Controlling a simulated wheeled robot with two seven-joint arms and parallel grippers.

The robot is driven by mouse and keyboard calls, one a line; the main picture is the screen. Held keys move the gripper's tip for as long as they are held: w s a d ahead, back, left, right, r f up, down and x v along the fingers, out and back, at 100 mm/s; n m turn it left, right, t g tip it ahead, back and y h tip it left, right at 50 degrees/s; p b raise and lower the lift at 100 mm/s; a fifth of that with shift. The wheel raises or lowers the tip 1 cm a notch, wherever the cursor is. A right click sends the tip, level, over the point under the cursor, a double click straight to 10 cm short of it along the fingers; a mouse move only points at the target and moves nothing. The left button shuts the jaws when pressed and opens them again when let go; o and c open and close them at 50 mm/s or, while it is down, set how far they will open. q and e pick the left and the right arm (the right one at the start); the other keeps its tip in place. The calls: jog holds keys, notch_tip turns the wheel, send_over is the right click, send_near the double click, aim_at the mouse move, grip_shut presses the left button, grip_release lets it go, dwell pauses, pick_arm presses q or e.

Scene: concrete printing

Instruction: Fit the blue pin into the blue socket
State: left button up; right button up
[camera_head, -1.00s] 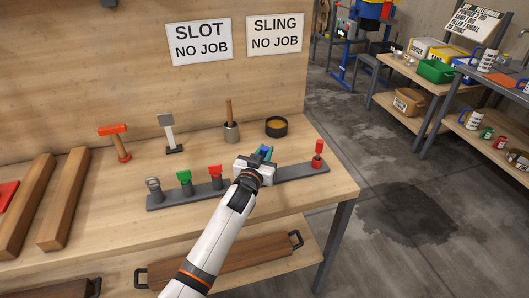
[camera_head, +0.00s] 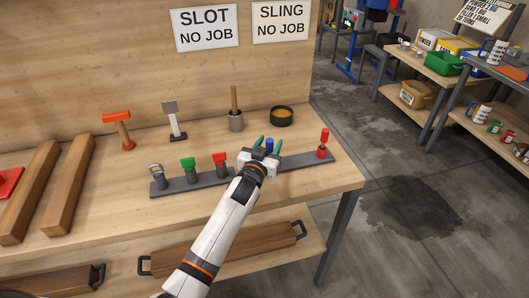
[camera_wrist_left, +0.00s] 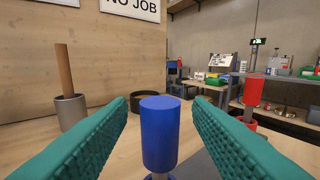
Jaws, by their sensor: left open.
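The blue pin (camera_head: 269,146) stands upright at the grey rail (camera_head: 300,160), between the spread fingers of my left gripper (camera_head: 268,143). In the left wrist view, the blue pin (camera_wrist_left: 160,130) has a blue cylindrical top over a thin metal stem. Both green fingers stand apart from it, with a gap on each side. My right gripper is not in view.
A red pin (camera_head: 322,143) stands at the rail's right end. Red (camera_head: 220,164), green (camera_head: 188,169) and grey (camera_head: 156,175) pieces stand to the left. Behind are a wooden-handled tool in a metal cup (camera_head: 235,120) and a black bowl (camera_head: 281,117).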

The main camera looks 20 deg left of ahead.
pick_arm(q)
jog(key=s+b, duration=0.1)
jog(key=s, duration=1.1)
jog(key=shift+a, duration=0.2)
jog(key=s+f+m+g, duration=0.1)
jog(key=s+f+g, duration=0.35)
jog(key=s, duration=0.55)
jog(key=s+f+g, duration=0.4)
jog(key=s+g, duration=0.1)
jog(key=s, duration=0.5)
jog(key=s+f+m+g, duration=0.1)
jog(key=s+f+g, duration=0.35)
jog(key=s, duration=0.55)
notch_tip(320, 180, down, 27)
jog(key=s+g, duration=0.2)
jog(key=s+a+f+g, duration=0.1)
jog(key=s+a+f, duration=0.2)
jog(key=s+f, duration=1.1)
jog(key=shift+s+f+y, duration=0.3)
jog(key=shift+s, duration=0.75)
